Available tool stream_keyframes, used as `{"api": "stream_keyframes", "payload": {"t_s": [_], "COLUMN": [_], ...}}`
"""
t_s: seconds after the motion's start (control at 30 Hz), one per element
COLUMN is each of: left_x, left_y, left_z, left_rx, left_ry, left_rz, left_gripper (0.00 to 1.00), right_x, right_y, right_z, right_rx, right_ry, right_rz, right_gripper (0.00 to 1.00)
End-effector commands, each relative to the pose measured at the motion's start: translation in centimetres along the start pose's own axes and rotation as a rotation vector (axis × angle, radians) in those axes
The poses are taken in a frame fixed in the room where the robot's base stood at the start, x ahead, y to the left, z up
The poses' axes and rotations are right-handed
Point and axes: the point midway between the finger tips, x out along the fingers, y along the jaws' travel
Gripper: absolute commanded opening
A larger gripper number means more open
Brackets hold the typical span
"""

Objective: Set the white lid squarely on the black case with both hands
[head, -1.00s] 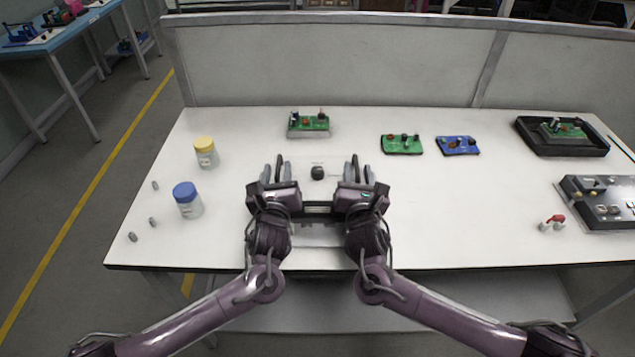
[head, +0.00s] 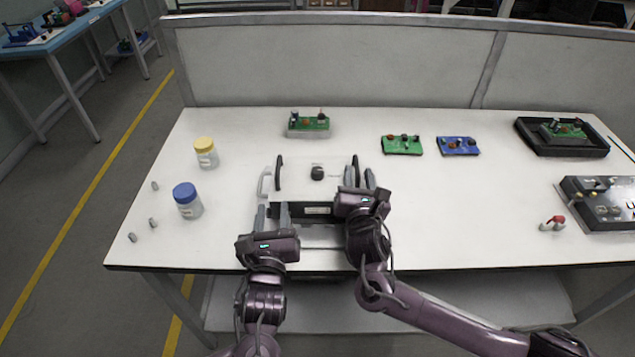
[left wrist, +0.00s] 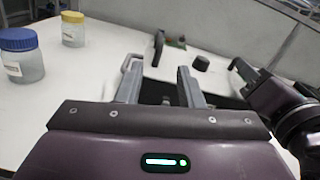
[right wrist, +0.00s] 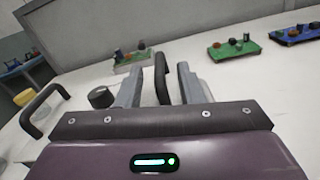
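The white lid (head: 318,190) has a black knob (head: 317,173) in the middle and a black handle at each side. It lies over the black case (head: 268,211), whose dark front with a label shows. I cannot tell whether the edges line up. My left gripper (head: 273,206) is open and empty, nearer to me than the left handle (head: 279,172). That handle shows beyond its fingers in the left wrist view (left wrist: 158,47). My right gripper (right wrist: 160,85) has its fingers apart on either side of the right handle (right wrist: 161,75); gaps show beside the handle.
Blue-capped (head: 187,200) and yellow-capped (head: 205,153) jars stand left. A green board (head: 308,123) sits behind the lid. Another green board (head: 402,145), a blue board (head: 458,146), a black tray (head: 570,149) and a control box (head: 600,205) lie right.

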Motion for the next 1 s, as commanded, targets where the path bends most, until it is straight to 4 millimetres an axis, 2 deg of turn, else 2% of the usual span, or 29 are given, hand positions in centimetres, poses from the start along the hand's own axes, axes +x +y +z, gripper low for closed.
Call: {"api": "stream_keyframes", "payload": {"t_s": [0.3, 0.5, 0.7, 1.0], "left_x": [0.0, 0.1, 0.1, 0.1], "left_y": [0.0, 0.0, 0.0, 0.0], "left_z": [0.0, 0.0, 0.0, 0.0], "left_rx": [0.0, 0.0, -0.001, -0.001], "left_ry": [0.0, 0.0, 0.0, 0.0], "left_rz": [0.0, 0.0, 0.0, 0.0], "left_gripper": [0.34, 0.34, 0.34, 0.34], "right_x": [-6.7, -9.8, -10.9, -10.9], "right_y": [-0.1, 0.0, -0.1, -0.1], "right_z": [-0.2, -0.2, -0.1, 0.0], "right_rx": [0.001, 0.0, -0.001, -0.002], "right_ry": [0.005, 0.004, 0.002, 0.001], "right_rz": [0.0, 0.001, -0.001, 0.0], "right_gripper": [0.34, 0.34, 0.34, 0.34]}}
